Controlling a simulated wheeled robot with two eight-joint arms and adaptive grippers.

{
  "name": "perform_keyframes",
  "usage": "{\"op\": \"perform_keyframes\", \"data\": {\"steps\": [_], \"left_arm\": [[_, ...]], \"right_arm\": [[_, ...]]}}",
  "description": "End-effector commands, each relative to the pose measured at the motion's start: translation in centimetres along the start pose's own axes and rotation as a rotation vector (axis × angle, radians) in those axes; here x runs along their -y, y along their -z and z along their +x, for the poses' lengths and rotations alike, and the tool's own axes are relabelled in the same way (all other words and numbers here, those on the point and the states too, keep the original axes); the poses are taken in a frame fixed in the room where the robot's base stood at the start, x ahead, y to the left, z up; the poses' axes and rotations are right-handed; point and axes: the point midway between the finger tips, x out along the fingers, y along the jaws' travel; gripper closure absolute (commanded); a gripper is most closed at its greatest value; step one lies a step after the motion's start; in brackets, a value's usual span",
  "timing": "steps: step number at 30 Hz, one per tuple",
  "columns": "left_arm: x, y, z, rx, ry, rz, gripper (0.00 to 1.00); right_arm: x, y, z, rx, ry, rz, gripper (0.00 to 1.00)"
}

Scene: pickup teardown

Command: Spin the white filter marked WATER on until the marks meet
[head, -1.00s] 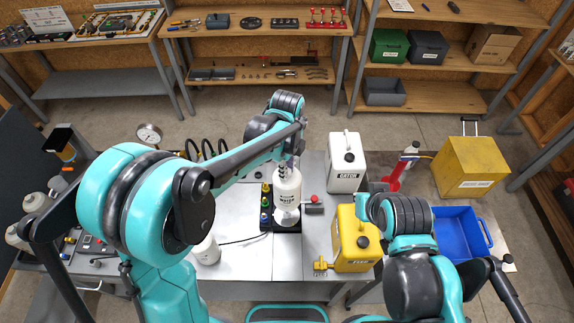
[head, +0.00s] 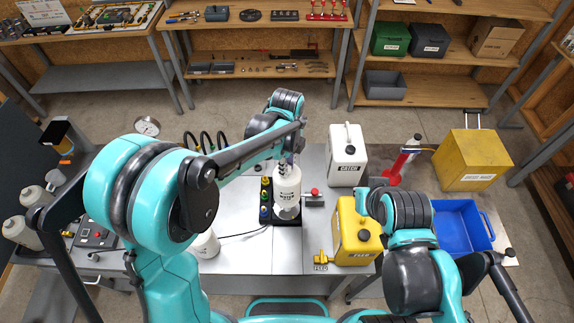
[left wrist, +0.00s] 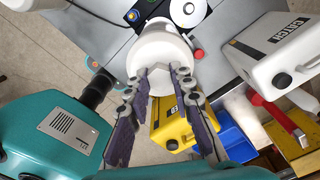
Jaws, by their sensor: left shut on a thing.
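The white filter (head: 287,188) hangs under my left gripper (head: 285,158) in the head view, over a black base plate (head: 266,220) on the metal bench. Its dark lettering faces the camera but is too small to read surely. In the left wrist view my gripper (left wrist: 160,78) is closed around the end of the filter (left wrist: 160,48). A white round disc (left wrist: 188,9) with a grey centre shows beside the filter on the black plate. Whether filter and disc touch, and any alignment marks, cannot be made out.
A red-knobbed fitting (head: 314,198) stands close right of the filter. A white CATCH can (head: 346,160) and a yellow can (head: 357,240) with a tap flank it. Coloured pieces (head: 265,197) stand left. A blue bin (head: 462,228) lies far right.

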Motion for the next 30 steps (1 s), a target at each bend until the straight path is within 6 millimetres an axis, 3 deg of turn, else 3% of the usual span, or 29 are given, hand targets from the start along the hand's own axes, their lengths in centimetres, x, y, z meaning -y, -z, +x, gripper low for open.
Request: {"op": "perform_keyframes", "data": {"steps": [8,30], "left_arm": [[0.0,0.0,0.7,0.0,0.0,0.0,1.0],[0.0,0.0,5.2,0.0,0.0,0.0,1.0]], "right_arm": [[0.0,-0.4,0.5,0.0,0.0,0.0,1.0],[0.0,-2.7,3.8,0.0,0.0,0.0,1.0]]}}
